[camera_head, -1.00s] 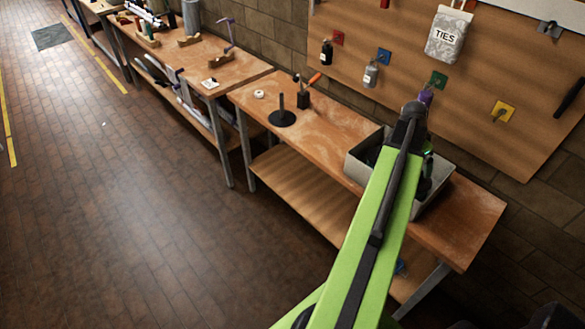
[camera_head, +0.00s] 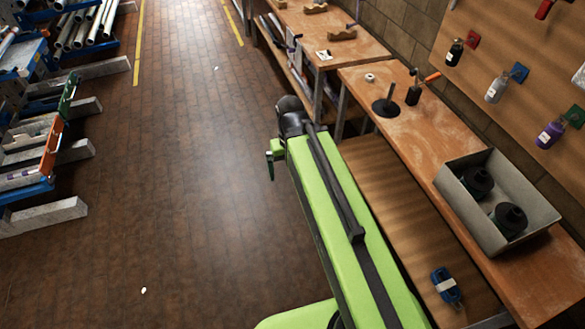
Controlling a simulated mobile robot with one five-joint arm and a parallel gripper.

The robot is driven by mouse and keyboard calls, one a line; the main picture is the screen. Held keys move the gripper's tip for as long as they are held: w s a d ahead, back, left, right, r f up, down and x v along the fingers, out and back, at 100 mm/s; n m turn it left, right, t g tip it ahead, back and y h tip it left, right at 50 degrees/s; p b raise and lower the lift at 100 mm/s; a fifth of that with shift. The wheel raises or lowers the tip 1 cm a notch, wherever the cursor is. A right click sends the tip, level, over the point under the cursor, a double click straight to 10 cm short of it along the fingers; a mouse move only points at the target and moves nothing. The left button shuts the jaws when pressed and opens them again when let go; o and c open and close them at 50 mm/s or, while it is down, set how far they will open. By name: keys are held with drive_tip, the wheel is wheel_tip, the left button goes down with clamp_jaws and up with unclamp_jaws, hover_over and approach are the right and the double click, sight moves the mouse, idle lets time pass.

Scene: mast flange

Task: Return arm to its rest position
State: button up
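My green arm (camera_head: 335,225) with a black cable runs up from the bottom of the view. Its dark end joint (camera_head: 291,115) is over the floor, left of the workbench. A small green and dark part (camera_head: 271,160) sticks out left beneath this joint. My gripper's fingers cannot be made out, so I cannot tell whether they are open or hold anything.
The workbench (camera_head: 445,145) stands right of my arm, carrying a grey bin (camera_head: 530,185) with two dark round items. Bottles, including a purple one (camera_head: 549,134), hang on the pegboard.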

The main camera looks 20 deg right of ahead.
drive_tip(key=shift+d, duration=0.15)
drive_tip(key=shift+w+f+b, duration=0.1)
drive_tip(key=shift+f+b, duration=2.25)
